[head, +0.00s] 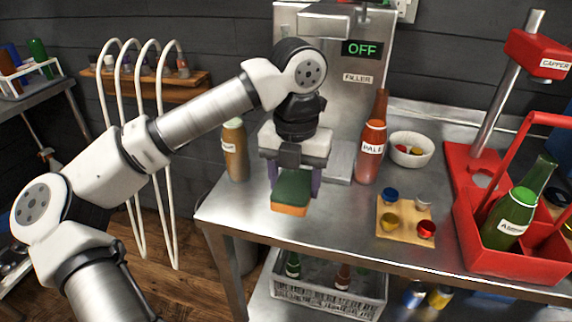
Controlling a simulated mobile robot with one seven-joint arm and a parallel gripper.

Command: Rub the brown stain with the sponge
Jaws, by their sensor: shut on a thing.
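My gripper (294,182) points down over the left part of the steel bench (345,222). Its purple fingers are shut on the sponge (290,208), a block with a green top and an orange lower side. The sponge is close to the bench's front edge. I cannot tell whether it touches the bench or hangs just above it. I see no brown stain on the visible steel; the sponge, gripper or bottles may hide it.
A brown bottle (235,152) stands left of my gripper, and a red PALE bottle (371,150) right of it. The filler (345,110) reads OFF behind. A wooden cap board (404,232), white bowl (411,142), red carrier (520,262) and capper (537,60) are farther right.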

